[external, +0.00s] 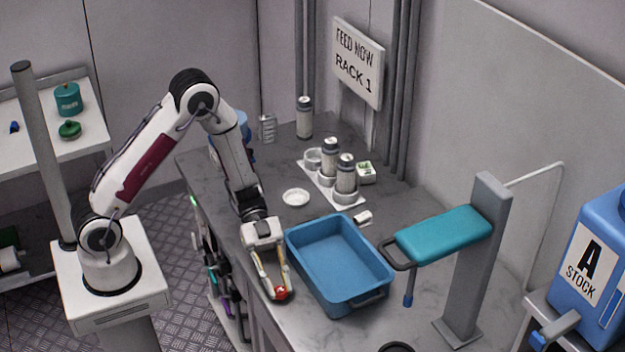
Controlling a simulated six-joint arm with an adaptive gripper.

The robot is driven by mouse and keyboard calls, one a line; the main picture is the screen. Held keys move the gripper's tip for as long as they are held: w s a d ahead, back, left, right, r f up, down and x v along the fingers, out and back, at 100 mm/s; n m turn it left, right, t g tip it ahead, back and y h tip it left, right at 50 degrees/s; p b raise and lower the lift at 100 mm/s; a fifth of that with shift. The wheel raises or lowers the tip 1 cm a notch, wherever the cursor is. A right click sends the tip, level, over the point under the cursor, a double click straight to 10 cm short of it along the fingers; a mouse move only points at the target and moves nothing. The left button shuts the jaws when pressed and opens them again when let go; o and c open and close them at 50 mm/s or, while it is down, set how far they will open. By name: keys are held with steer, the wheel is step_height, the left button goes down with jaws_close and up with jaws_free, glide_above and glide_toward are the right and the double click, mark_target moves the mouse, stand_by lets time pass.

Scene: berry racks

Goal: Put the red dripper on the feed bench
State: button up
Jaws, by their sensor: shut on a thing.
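The red dripper (281,293) is a small red piece between the fingertips of my gripper (276,287). My gripper points down at the front edge of the grey bench (405,318), left of a blue tub. It is shut on the dripper. Most of the dripper is hidden by the fingers. I cannot tell whether it touches the bench top or is held just above it.
The blue tub (332,240) stands close to the right of my gripper. Behind it are a white holder with canisters (346,175) and a small white dish (296,198). A teal padded arm (443,236) on a grey post overhangs the bench at right.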

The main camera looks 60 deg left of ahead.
steer(key=shift+f, duration=0.15)
steer(key=o, duration=0.8)
steer(key=shift+c, duration=0.2)
steer(key=shift+a+r, duration=0.1)
steer(key=shift+r, duration=0.1)
steer(key=shift+v, duration=5.9)
